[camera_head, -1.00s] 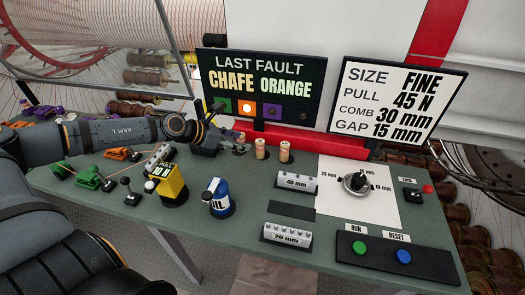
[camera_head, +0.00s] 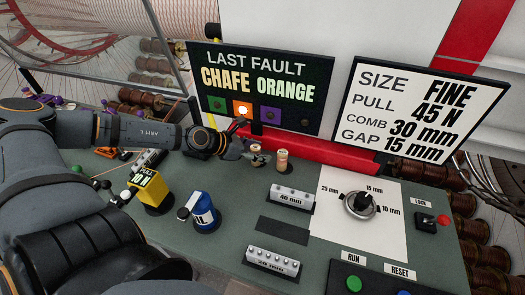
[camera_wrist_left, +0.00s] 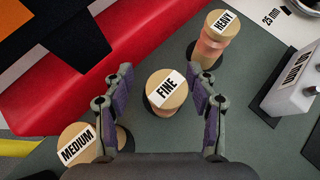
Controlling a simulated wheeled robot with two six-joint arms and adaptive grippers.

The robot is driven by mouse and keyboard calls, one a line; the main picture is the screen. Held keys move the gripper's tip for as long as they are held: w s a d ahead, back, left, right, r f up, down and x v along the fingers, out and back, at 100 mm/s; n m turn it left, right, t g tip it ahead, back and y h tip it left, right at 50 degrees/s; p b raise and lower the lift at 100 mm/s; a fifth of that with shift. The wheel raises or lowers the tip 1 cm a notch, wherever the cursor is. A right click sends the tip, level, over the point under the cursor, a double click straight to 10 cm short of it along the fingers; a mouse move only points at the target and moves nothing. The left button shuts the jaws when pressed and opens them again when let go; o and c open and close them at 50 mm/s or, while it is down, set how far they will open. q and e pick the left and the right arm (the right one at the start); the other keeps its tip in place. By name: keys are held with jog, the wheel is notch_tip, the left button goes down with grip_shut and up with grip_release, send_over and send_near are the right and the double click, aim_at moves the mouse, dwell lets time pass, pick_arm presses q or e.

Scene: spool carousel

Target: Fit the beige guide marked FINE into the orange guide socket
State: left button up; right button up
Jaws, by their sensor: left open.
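The beige guide marked FINE (camera_wrist_left: 158,101) stands upright on the bench, seen from above in the left wrist view. In the head view the FINE guide (camera_head: 259,160) is partly covered by my gripper. My left gripper (camera_wrist_left: 160,76) is open, with one finger on each side of the FINE guide. A gap shows on both sides. In the head view the left gripper (camera_head: 249,146) is just above the guides. Orange parts (camera_head: 106,152) show at the far left, partly behind my arm. I cannot tell which is the guide socket.
The MEDIUM guide (camera_wrist_left: 78,146) stands close by the left finger. The HEAVY guide (camera_wrist_left: 222,32) stands beyond the right finger. A red ledge (camera_head: 330,160) runs behind them. The 40 mm block (camera_head: 291,198), blue post (camera_head: 203,213) and yellow post (camera_head: 151,191) stand nearer.

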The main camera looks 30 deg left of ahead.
pick_arm(q)
jog(key=shift+s+a+r, duration=0.1)
jog(key=shift+s+r, duration=0.2)
jog(key=shift+s, duration=0.25)
jog(key=shift+s+a+r, duration=0.1)
jog(key=shift+s+r, duration=0.15)
jog(key=shift+s, duration=0.25)
jog(key=c, duration=0.5)
jog(key=shift+w+f, duration=0.1)
jog(key=shift+w, duration=0.05)
jog(key=shift+c, duration=1.1)
jog(key=shift+w+d+f, duration=0.1)
jog(key=shift+w+f, duration=0.05)
jog(key=shift+w, duration=0.05)
jog(key=shift+c, duration=1.1)
grip_shut()
pick_arm(e)
jog(key=shift+s+r, duration=0.15)
jog(key=shift+s, duration=0.3)
